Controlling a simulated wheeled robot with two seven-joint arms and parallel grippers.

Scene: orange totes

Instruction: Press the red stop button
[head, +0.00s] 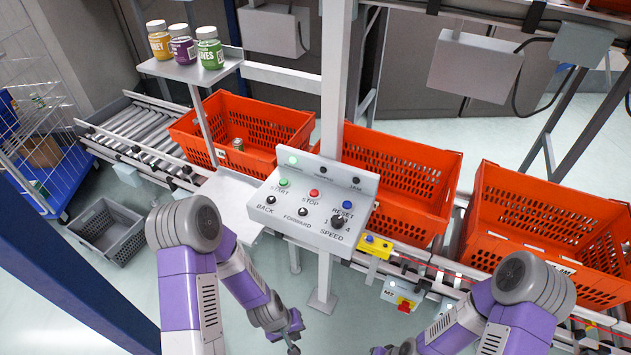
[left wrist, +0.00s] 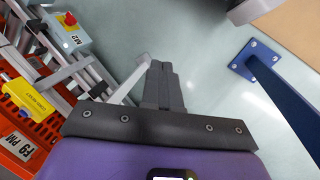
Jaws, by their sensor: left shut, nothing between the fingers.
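The red stop button (head: 314,193) is on the sloped grey control panel (head: 262,205), above the label STOP. It sits between the green start button (head: 283,183) and the blue reset button (head: 347,205). My left gripper (head: 292,343) is low, below and in front of the panel, well apart from the button. In the left wrist view its fingers (left wrist: 163,82) are together with nothing between them. The panel does not show clearly in that view. My right arm is at lower right; its gripper is mostly cut off by the bottom edge, so its fingers cannot be read.
Orange totes (head: 185,128) stand on the conveyor behind the panel. A small box with a red knob on yellow (head: 405,304) hangs lower right; it also shows in the left wrist view (left wrist: 68,19). Jars stand on a shelf (head: 190,70). Open space lies before the panel.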

